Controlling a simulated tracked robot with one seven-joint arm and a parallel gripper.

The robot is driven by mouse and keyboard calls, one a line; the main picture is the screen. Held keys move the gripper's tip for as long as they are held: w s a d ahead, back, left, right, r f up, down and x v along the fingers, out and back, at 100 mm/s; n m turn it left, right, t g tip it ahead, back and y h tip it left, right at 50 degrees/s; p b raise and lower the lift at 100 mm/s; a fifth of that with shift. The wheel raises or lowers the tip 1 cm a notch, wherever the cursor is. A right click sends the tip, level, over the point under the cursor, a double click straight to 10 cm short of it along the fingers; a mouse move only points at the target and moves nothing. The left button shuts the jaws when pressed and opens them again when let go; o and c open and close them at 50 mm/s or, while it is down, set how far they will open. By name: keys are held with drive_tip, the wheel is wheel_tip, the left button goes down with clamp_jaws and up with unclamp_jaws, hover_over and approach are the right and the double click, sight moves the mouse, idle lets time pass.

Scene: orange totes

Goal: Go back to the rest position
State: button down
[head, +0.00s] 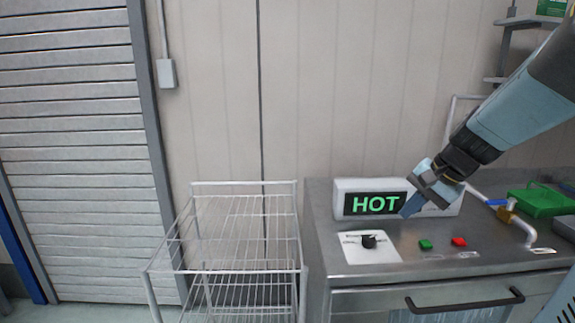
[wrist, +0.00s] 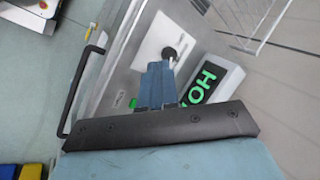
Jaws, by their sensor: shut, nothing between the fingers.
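My gripper (head: 408,207) is shut and empty. In the head view it comes in from the right on my blue-grey arm and points down and left, in front of the white HOT display box (head: 353,190). It covers part of that box's front. In the wrist view the closed blue fingers (wrist: 157,70) lie over the steel counter, beside the black knob on its white plate (wrist: 150,50) and the green HOT lettering (wrist: 200,82). I cannot tell the exact height of the fingertips above the counter.
A steel counter (head: 400,271) with a black drawer handle (head: 465,305) holds a knob (head: 369,241), a green button (head: 425,244), a red button (head: 459,241), a pipe and a green tray (head: 540,203). A wire rack (head: 240,270) stands left, before a shutter (head: 75,150).

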drive_tip(key=s+a+r+n+t+h, duration=0.1)
drive_tip(key=s+r+n+h, duration=0.1)
drive_tip(key=s+n, duration=0.2)
drive_tip(key=s+a+r+n+h, duration=0.2)
drive_tip(key=s+r+n, duration=0.1)
drive_tip(key=s, duration=0.6)
drive_tip(key=shift+s+a+n+t, duration=0.25)
drive_tip(key=shift+n+t, duration=0.15)
drive_tip(key=shift+n, duration=0.4)
